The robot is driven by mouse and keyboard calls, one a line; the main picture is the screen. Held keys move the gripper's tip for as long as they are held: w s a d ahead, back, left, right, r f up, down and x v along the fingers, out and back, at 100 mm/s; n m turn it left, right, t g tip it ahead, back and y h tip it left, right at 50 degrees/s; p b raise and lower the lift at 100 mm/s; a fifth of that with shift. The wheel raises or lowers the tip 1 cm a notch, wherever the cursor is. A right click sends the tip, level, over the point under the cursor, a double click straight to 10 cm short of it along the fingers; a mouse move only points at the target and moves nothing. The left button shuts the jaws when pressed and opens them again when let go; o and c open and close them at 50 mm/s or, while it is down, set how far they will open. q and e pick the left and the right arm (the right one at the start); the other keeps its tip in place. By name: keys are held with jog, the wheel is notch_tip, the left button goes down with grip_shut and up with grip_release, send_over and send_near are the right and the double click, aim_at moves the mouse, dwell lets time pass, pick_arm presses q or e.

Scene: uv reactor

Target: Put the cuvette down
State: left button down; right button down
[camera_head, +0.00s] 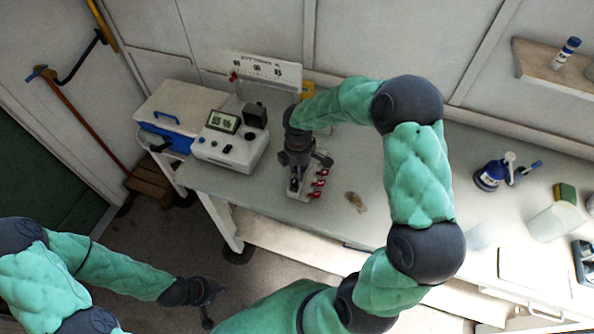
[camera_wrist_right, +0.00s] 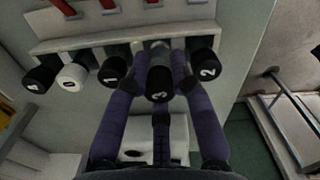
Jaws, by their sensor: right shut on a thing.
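My right gripper (camera_head: 297,186) is over the left side of a white rack (camera_head: 306,192) on the bench. In the right wrist view its purple fingers (camera_wrist_right: 160,75) are shut on a cuvette with a black cap marked 3 (camera_wrist_right: 159,88). This cap sits in front of the rack edge (camera_wrist_right: 130,38), between a black cap marked 1 (camera_wrist_right: 112,71) and one marked 2 (camera_wrist_right: 206,68). Whether the held cuvette touches the rack or sits in a slot cannot be told. My left gripper (camera_head: 207,315) hangs low at the left, away from the bench; its fingers are too small to judge.
Red pieces (camera_head: 322,172) line the rack's right side. A white instrument with a display (camera_head: 230,143) stands left of the rack, beside a blue and white box (camera_head: 183,110). A small brown patch (camera_head: 356,201) lies to the right. Bottles and a beaker (camera_head: 556,219) stand further right.

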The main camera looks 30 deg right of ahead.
jog(key=shift+d+f, duration=0.1)
jog(key=c, duration=1.3)
grip_release()
jog(key=shift+d, duration=0.1)
jog(key=shift+c, duration=0.2)
jog(key=shift+r, duration=0.2)
jog(key=shift+w+r, duration=0.1)
jog(key=shift+r, duration=0.25)
notch_tip(320, 180, up, 11)
jog(key=p, duration=0.1)
jog(key=shift+r+p, duration=0.15)
jog(key=shift+p, duration=0.2)
